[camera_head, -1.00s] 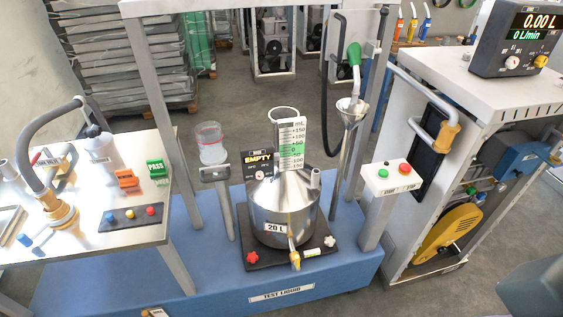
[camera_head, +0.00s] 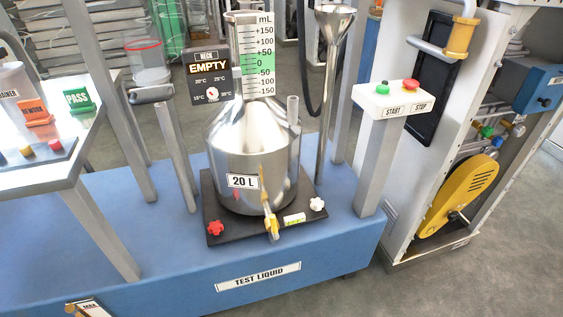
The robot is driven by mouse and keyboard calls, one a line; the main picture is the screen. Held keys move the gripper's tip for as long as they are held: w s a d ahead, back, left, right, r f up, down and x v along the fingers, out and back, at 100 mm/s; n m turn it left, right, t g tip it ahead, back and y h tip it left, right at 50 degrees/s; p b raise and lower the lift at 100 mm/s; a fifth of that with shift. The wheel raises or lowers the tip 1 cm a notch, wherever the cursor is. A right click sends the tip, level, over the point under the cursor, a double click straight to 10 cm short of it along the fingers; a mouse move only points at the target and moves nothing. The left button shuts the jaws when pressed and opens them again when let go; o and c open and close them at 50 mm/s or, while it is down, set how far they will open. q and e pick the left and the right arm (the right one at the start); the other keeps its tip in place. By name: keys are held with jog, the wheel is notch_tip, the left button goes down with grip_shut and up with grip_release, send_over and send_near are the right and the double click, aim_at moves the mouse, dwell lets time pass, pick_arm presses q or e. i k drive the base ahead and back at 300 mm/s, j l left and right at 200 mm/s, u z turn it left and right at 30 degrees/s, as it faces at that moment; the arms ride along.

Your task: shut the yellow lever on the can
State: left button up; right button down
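The can (camera_head: 252,165) is a shiny steel vessel marked 20 L, with a conical top and a graduated neck scale (camera_head: 257,58). It stands upright on a black plate in the middle of the head view. The yellow lever (camera_head: 271,222) is low on the can's front, at the valve above the plate's front edge. It appears to point roughly downward, but it is small and its exact setting is hard to tell. Neither of my grippers is in view, and nothing touches the lever.
The can's plate (camera_head: 226,232) has red and white knobs and rests on a blue base (camera_head: 180,262). An EMPTY display (camera_head: 208,78) is beside the neck. A START/STOP post (camera_head: 378,160) and a steel funnel (camera_head: 334,25) stand right. A table (camera_head: 62,170) is left. Space before the can is clear.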

aim_at(273, 223)
jog(key=l+u, duration=0.25)
jog(key=l, duration=0.15)
jog(key=l+u, duration=0.25)
jog(key=l, duration=0.2)
jog(key=i, duration=0.4)
jog(key=i+l+u, duration=0.1)
jog(key=u, duration=0.4)
